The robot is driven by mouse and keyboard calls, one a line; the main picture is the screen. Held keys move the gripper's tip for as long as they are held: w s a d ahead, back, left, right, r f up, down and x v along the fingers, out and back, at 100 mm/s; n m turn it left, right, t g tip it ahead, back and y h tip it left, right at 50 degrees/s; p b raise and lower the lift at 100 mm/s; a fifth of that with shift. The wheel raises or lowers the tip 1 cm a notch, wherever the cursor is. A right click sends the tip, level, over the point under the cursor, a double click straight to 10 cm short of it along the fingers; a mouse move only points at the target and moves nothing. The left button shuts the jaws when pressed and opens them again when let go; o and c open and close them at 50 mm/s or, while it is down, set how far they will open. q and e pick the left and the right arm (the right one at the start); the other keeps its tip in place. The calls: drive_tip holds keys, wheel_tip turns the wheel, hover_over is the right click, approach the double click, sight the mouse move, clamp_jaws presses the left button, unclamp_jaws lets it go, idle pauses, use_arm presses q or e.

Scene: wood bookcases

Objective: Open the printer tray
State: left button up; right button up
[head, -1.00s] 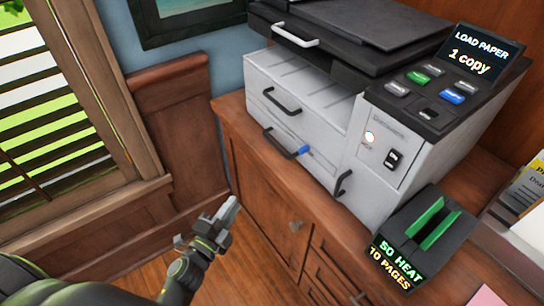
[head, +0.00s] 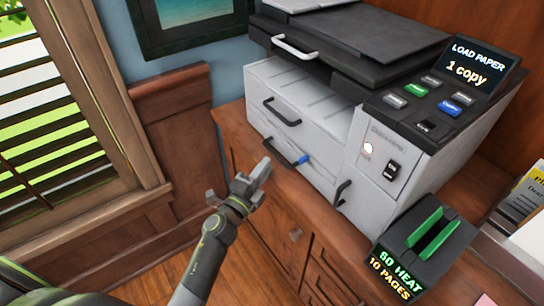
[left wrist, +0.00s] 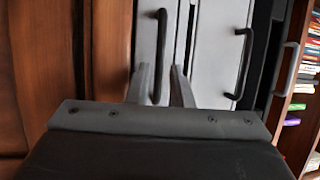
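The white printer (head: 352,170) stands on a wooden cabinet. Its front has an upper drawer with a black handle (head: 282,112) and a lower tray with another black handle (head: 285,150) and a blue tab (head: 303,159). Both drawers look shut. My left gripper (head: 265,167) is just in front of and below the lower tray. In the left wrist view its two fingers (left wrist: 163,85) are apart, with the lower handle (left wrist: 158,45) ahead, lined up between them. The upper handle (left wrist: 243,62) is to the right there. I cannot tell contact. My right gripper is not in view.
A black device (head: 428,250) with green slots and a lit "60 HEAT, 10 PAGES" readout stands right of the printer. The printer screen (head: 478,62) reads "LOAD PAPER, 1 copy". Cabinet doors (head: 285,225) lie below; a blinded window (head: 50,110) is at left.

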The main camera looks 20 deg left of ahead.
use_arm(q)
drive_tip(key=shift+x, duration=2.2)
clamp_jaws()
